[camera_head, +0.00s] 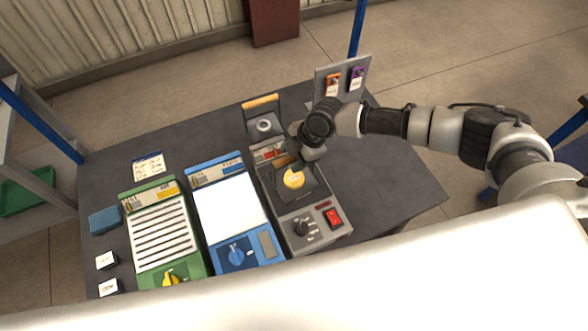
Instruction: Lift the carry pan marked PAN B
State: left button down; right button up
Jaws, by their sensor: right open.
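A dark carrier with a light wooden handle (262,101) and a round metal piece (264,126) stands at the back of the table, behind the grey device. It may be the carry pan, but I cannot read a PAN B mark on it. My right gripper (290,161) reaches in from the right and is over the back of the grey device, close to a yellow disc (294,179) on its black plate. The gripper is open, and its fingers are small and partly hidden by the wrist. I cannot tell whether it touches anything. My left gripper is out of view.
The dark table (385,185) holds a grey device (312,222) with a red switch, a blue device (228,209) and a green slatted device (162,232). A blue block (105,220) lies at left. An upright board (342,82) carries orange and purple tags. The table's right side is clear.

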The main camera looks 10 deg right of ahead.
jog(key=shift+f, duration=0.25)
dwell(0.4)
jog(key=shift+r, duration=0.1)
grip_shut()
